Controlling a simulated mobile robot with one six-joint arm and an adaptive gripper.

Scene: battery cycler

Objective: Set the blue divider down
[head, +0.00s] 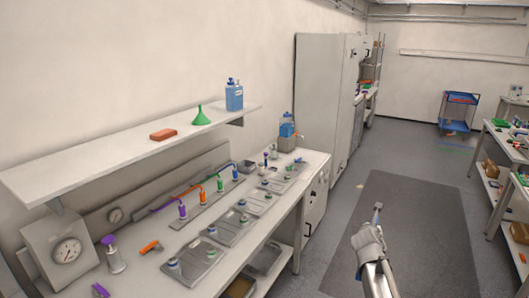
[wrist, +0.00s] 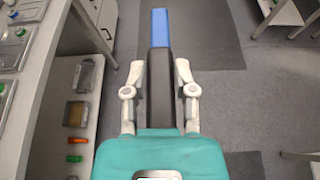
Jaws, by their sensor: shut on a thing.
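The blue divider (wrist: 160,27) shows in the wrist view as a narrow blue strip sticking out straight ahead of my gripper (wrist: 160,55). My gripper's dark fingers are shut on its near end and hide that part. In the head view my gripper (head: 376,224) is at the lower right, in the air over the dark floor mat, to the right of the bench. There the divider is only a small bluish-grey piece at its tip. It touches nothing else that I can see.
The long bench (head: 314,172) with several grey trays runs along the left. A wall shelf (head: 100,150) above it holds a blue bottle (head: 234,96), a green funnel (head: 201,117) and an orange block (head: 163,134). The dark floor mat (head: 420,200) is clear. Another bench (head: 508,150) stands right.

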